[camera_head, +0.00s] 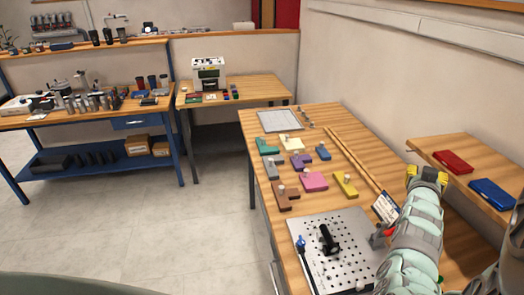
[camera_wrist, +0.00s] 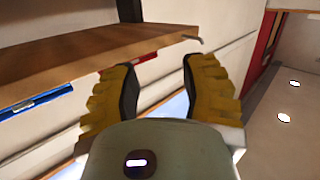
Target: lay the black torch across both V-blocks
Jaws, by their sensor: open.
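A black torch-like object (camera_head: 329,241) is on the perforated metal plate (camera_head: 350,268) at the front of the wooden workbench. It looks tilted or upright; its exact pose is too small to tell. I cannot clearly make out the two V-blocks; a small grey piece (camera_head: 377,239) beside my arm at the plate's right edge is partly hidden. My gripper (camera_head: 427,176) has yellow fingers and is raised to the right of the workbench, well away from the torch. In the wrist view the fingers (camera_wrist: 158,88) are apart with nothing between them.
A blue clamp-like post (camera_head: 301,245) stands left of the torch. Several coloured knobbed pieces, including a pink one (camera_head: 313,182) and a yellow one (camera_head: 345,186), lie farther back. A side shelf (camera_head: 460,150) at right holds a red box (camera_head: 455,162) and a blue box (camera_head: 492,194).

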